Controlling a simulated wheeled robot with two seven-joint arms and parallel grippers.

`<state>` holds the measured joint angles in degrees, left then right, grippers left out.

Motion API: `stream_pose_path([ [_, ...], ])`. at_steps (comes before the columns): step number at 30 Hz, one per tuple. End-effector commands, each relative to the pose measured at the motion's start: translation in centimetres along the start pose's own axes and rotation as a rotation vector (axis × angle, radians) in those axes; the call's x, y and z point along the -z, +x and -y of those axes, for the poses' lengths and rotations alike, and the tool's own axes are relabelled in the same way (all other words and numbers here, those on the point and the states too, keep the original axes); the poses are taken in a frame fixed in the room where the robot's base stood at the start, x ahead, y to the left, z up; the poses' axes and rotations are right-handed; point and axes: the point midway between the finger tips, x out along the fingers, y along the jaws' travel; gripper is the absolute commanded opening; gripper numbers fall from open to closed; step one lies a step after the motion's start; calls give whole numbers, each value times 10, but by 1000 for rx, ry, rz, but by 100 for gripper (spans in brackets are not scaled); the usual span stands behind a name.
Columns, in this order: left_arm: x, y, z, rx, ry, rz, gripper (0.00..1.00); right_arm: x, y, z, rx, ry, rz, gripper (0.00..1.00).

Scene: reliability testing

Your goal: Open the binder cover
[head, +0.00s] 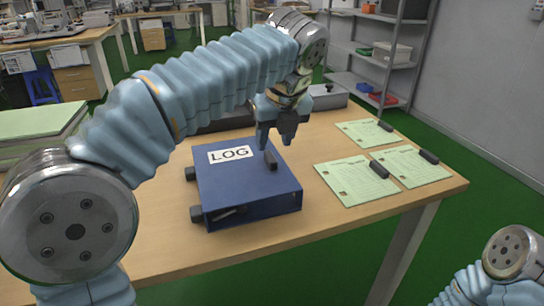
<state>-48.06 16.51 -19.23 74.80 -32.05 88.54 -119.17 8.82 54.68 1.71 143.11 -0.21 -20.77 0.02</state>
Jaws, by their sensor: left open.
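The blue binder (238,187) lies flat and closed on the wooden table, with a white LOG label (230,154) on its cover. A small dark upright tab (271,161) stands near the cover's far right edge. Dark knobs (195,214) stick out from its left side. My left gripper (275,144) is open, pointing down just above the tab; I cannot tell whether it touches the tab. My right gripper is out of the picture; only a piece of that arm shows at the bottom right.
Green sheets (356,178) with dark clips lie right of the binder on the table (300,222). A stack of green paper (40,120) is at the far left. Dark and grey items (325,97) stand behind the gripper. The table front is clear.

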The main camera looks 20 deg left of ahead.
Motion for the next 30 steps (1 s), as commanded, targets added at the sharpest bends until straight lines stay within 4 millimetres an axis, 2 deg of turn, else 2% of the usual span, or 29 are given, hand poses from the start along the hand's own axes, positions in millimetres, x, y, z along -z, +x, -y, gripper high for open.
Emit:
stream_pose_path([
  [1,1,13,0,-2,1,-1,45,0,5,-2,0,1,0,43],
  [3,1,26,0,-2,0,-2,45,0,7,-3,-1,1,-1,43],
  [9,0,49,0,0,0,-1,45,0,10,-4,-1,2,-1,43],
  [20,0,53,0,1,0,0,45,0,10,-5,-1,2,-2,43],
  [28,0,53,0,1,0,0,3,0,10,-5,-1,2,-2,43],
  [30,0,53,0,1,0,0,0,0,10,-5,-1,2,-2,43],
])
